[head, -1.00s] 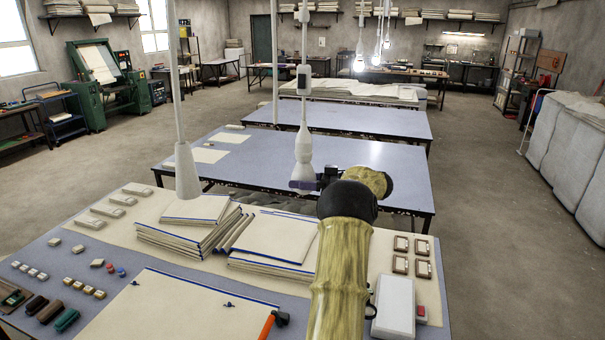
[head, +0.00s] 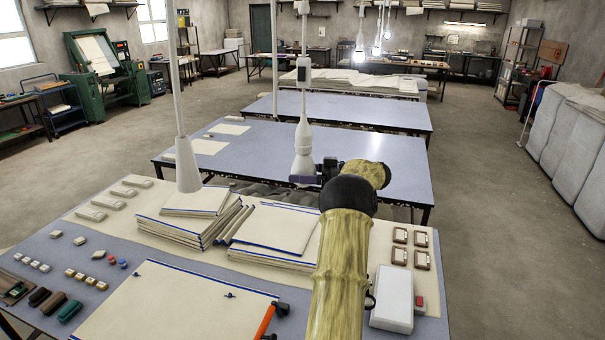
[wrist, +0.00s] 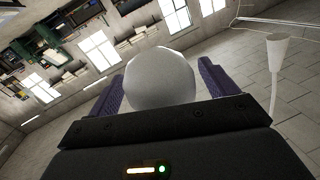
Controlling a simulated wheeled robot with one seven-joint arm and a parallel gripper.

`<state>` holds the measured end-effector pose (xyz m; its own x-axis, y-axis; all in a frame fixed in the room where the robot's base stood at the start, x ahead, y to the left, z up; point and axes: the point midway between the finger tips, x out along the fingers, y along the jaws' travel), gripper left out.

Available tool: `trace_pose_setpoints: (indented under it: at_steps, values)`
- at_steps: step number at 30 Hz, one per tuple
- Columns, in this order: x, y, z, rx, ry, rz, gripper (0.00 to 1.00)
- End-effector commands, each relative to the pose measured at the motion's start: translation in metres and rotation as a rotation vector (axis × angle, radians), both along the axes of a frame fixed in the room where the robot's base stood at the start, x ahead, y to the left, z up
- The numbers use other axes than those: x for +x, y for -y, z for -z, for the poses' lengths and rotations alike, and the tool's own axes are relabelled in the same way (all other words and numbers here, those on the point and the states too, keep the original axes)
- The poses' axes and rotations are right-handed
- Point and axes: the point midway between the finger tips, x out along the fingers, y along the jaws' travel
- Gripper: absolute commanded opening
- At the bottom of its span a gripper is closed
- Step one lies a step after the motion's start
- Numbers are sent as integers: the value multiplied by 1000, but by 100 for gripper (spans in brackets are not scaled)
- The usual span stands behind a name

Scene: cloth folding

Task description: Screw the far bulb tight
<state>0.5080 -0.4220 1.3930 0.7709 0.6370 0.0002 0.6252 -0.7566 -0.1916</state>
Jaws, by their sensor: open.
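A white unlit bulb (head: 303,166) hangs upright under its socket on a pendant over the tables, in the middle of the head view. My gripper (head: 304,179) is level with the bulb's lower end. In the wrist view the round bulb (wrist: 160,77) sits between the two purple fingers of my gripper (wrist: 160,90). A gap shows on the right side; on the left I cannot tell if the finger touches. The jaws are open. The bulb's screw base is hidden.
A nearer pendant (head: 188,165) with a white cone hangs at left. The near table holds cloth stacks (head: 196,218), a white box (head: 393,300) and a hammer-like tool (head: 272,318). Lit bulbs (head: 359,64) hang far back. The second table (head: 390,175) is mostly clear.

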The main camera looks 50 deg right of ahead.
Motion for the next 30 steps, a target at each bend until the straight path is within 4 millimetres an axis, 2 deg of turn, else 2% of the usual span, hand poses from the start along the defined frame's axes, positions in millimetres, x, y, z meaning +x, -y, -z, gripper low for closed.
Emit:
trace_pose_setpoints:
  at_steps: [8, 20, 30]
  values:
    - [-13, 12, 3, -2, 1, 4, 85]
    - [-72, 60, 4, -2, 2, 3, 85]
    - [-109, 90, 2, -1, 2, 1, 85]
